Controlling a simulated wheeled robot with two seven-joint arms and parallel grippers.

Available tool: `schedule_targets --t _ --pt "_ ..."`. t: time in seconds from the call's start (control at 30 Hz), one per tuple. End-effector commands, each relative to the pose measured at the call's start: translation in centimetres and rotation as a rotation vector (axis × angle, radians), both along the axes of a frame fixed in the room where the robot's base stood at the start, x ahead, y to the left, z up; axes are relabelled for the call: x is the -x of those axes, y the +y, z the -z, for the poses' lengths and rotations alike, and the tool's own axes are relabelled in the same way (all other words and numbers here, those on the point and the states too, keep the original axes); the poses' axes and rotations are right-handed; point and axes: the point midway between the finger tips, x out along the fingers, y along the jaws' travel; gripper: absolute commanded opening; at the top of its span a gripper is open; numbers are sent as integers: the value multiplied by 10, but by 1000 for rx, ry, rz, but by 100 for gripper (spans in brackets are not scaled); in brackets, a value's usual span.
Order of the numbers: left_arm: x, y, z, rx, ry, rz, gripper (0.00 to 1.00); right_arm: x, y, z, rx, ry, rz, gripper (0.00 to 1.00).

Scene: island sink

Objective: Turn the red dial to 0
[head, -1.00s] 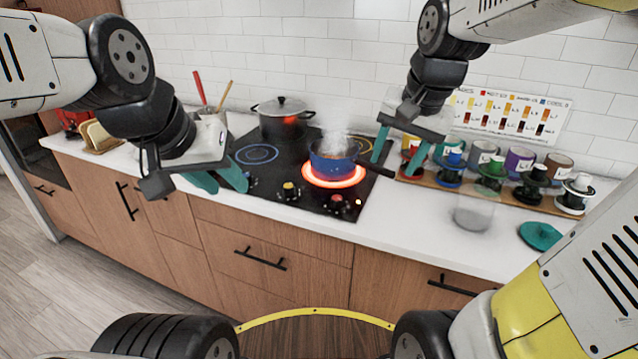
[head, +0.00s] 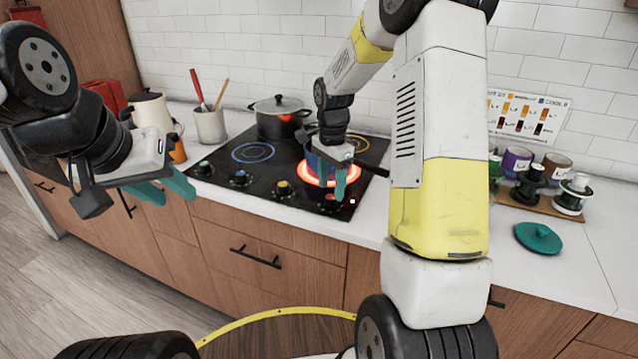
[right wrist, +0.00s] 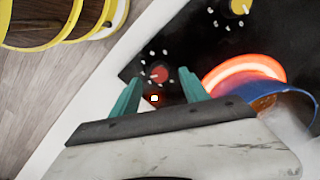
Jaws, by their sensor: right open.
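The red dial (right wrist: 158,74) is on the front of the black cooktop (right wrist: 132,65), ringed by small white marks, in the right wrist view. My right gripper (right wrist: 161,80) is open, its teal fingers on either side of the dial in that view. I cannot tell whether they touch it. In the head view my right gripper (head: 340,190) is over the cooktop's front right corner and largely hides the dial. My left gripper (head: 177,200) is open and empty, in front of the counter at the left.
A blue pot (right wrist: 268,108) stands on a glowing red burner (right wrist: 245,68) close beside my right gripper. A yellow dial (head: 283,187) is to the left. A lidded pot (head: 279,118) is at the back. Paint-like cups and a teal lid (head: 538,237) are at the right.

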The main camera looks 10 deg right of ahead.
Motion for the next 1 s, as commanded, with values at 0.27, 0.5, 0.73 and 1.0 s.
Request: schedule_targets --t 0.27,0.5,0.73,1.0 --pt "0 0 0 0 0 0 36 1 0 31 0 1 -2 53" --pt "0 0 0 0 0 0 36 0 0 34 0 -1 -2 53" --pt "0 0 0 0 0 0 36 0 0 33 0 -1 -2 20" --pt "0 0 0 0 0 0 36 0 0 33 0 -1 -5 0"
